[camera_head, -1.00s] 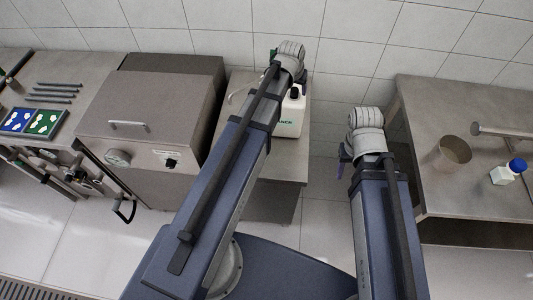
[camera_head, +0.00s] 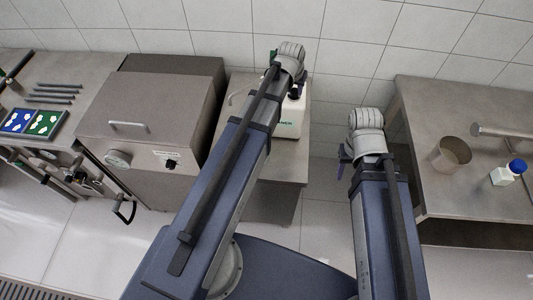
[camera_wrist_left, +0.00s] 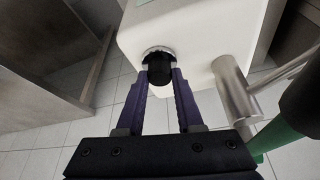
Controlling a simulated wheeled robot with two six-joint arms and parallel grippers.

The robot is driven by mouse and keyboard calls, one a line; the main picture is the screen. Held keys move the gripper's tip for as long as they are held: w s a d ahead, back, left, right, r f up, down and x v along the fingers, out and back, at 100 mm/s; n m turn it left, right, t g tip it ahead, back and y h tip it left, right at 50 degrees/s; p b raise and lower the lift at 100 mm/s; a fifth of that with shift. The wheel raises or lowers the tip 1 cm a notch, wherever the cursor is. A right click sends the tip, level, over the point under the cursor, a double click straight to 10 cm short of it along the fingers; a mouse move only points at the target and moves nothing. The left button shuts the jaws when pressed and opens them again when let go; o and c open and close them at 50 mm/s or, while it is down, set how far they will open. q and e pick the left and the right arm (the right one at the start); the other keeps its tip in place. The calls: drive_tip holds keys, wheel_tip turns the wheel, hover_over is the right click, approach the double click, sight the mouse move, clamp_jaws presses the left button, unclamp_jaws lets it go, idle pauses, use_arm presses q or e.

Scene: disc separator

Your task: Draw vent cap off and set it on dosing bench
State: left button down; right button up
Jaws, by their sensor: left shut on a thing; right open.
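The vent cap (camera_wrist_left: 160,72) is a black round cap at the neck of a white container (camera_wrist_left: 200,32) in the left wrist view. My left gripper (camera_wrist_left: 160,82) has its purple fingers on both sides of the cap and is shut on it. I cannot tell whether the cap is clear of the neck. In the head view the white container (camera_head: 292,117) stands on a low steel stand, partly hidden by my left arm. My right gripper (camera_head: 344,160) is mostly hidden behind its wrist; it is open, beside the right steel bench (camera_head: 430,100), which may be the dosing bench.
The right bench holds a steel beaker (camera_head: 450,153), a blue-capped white bottle (camera_head: 508,172) and a metal cylinder (camera_head: 500,132). Its back left top is bare. A steel box with a gauge (camera_head: 145,110) stands left of the container. Rods and coloured trays (camera_head: 42,123) lie further left.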

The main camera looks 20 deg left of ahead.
sight(294, 92)
use_arm(q)
drive_tip(key=shift+r, duration=0.15)
wheel_tip(294, 92, up, 6)
drive_tip(key=p, duration=0.6)
drive_tip(key=shift+f, duration=0.3)
drive_tip(key=shift+s+f, duration=0.1)
